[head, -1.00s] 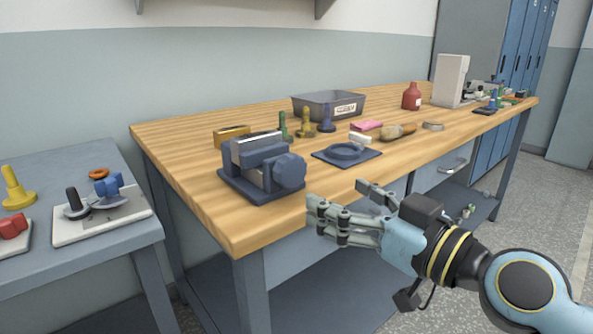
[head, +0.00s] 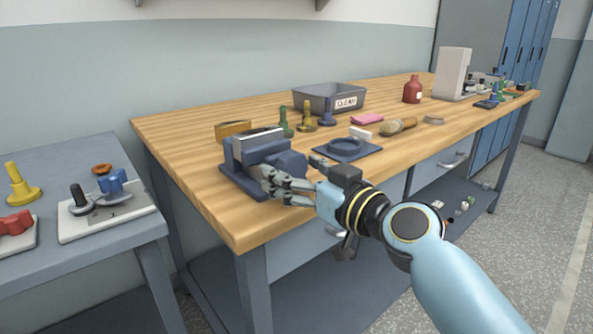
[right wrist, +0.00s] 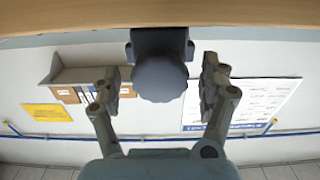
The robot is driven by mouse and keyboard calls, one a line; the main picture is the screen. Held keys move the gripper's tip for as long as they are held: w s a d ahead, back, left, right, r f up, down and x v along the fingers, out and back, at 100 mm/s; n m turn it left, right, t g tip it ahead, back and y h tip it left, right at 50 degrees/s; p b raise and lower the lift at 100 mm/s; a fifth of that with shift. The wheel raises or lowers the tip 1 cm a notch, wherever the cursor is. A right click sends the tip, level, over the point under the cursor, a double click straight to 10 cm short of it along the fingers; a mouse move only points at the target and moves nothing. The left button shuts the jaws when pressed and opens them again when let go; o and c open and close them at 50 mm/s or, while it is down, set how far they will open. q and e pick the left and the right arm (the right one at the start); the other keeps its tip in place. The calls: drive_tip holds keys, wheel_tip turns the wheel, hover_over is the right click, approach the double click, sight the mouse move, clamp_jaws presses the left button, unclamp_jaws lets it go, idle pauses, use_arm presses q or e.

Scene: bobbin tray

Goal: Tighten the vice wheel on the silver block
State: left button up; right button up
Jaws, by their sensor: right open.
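The blue-grey vice (head: 240,180) stands on the near left part of the wooden bench. The silver block (head: 258,140) sits between its jaws, its top showing. The vice wheel (head: 291,162) is on the vice's right side, partly hidden behind my right gripper in the head view. In the right wrist view the lobed wheel (right wrist: 160,78) lies between my fingers. My right gripper (head: 293,176) is open, with one finger on each side of the wheel and gaps showing on both sides; it also shows in the right wrist view (right wrist: 160,92). My left gripper is not in view.
A blue ring plate (head: 347,148) lies right of the vice. Behind are several coloured pegs (head: 306,116), a grey bin (head: 328,98) and a brass block (head: 234,129). A brush (head: 398,126) lies further right. A lower side table (head: 60,255) stands at left.

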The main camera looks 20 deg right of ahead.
drive_tip(key=c, duration=1.2)
drive_tip(key=shift+m, duration=0.3)
drive_tip(key=shift+o, duration=0.2)
drive_tip(key=shift+m, duration=3)
drive_tip(key=o, duration=1.2)
drive_tip(key=shift+c, duration=0.2)
drive_tip(key=shift+s, duration=0.1)
